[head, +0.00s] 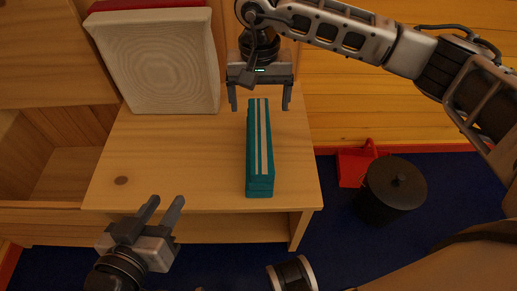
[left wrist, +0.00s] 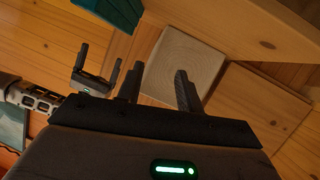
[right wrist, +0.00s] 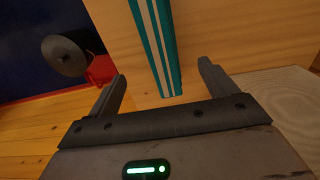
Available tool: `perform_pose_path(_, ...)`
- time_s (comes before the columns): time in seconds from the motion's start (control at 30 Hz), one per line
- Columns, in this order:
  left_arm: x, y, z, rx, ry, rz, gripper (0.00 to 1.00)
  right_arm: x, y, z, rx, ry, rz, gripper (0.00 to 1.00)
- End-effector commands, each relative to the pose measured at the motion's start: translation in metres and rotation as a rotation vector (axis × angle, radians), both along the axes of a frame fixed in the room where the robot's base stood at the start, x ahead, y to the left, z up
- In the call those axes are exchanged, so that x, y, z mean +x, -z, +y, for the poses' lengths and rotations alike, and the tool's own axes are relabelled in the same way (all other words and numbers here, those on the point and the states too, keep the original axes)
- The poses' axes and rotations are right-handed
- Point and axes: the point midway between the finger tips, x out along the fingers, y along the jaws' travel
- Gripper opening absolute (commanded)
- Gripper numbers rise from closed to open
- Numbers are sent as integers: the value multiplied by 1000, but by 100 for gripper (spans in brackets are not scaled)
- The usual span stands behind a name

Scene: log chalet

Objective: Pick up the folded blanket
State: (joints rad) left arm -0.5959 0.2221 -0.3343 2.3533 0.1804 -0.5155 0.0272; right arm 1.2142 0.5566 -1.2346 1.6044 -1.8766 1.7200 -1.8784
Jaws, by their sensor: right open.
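The folded blanket (head: 259,150) is a long, narrow teal stack with pale stripes on the wooden bench top (head: 190,165). Its near end reaches close to the front edge. My right gripper (head: 260,107) is open and empty at its far end, fingers to either side of its line. In the right wrist view the blanket (right wrist: 154,45) shows between and beyond the fingertips; contact cannot be told. My left gripper (head: 166,203) is open and empty at the bench's front left. In the left wrist view a corner of the blanket (left wrist: 120,12) shows at the top.
A cream cushion-like block (head: 160,65) with a red top stands at the back left of the bench. A black lidded pot (head: 392,188) and a red object (head: 354,167) stand on the blue floor at right. Bench top left of the blanket is clear.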

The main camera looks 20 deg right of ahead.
Motion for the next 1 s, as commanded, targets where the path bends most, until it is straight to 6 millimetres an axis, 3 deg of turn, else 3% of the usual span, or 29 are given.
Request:
perform_pose_path(0.1, -1, -1, -1, -14, 3, -25, 36, -2, 31, 1, 1, -1, 8, 85)
perform_pose_path(0.3, 0, -5, -4, -58, 3, -47, 36, -2, 72, 1, 3, 0, 7, 85)
perform_pose_path(0.43, 1, -8, -6, -83, 2, -51, 36, -1, 88, 1, 5, 0, 5, 85)
perform_pose_path(0.67, 1, -8, -7, -100, 3, -53, 36, -1, 99, 2, 6, -1, 3, 85)
perform_pose_path(1.0, 2, -9, -11, -181, 8, -58, 36, -1, 145, 3, 7, 0, 4, 85)
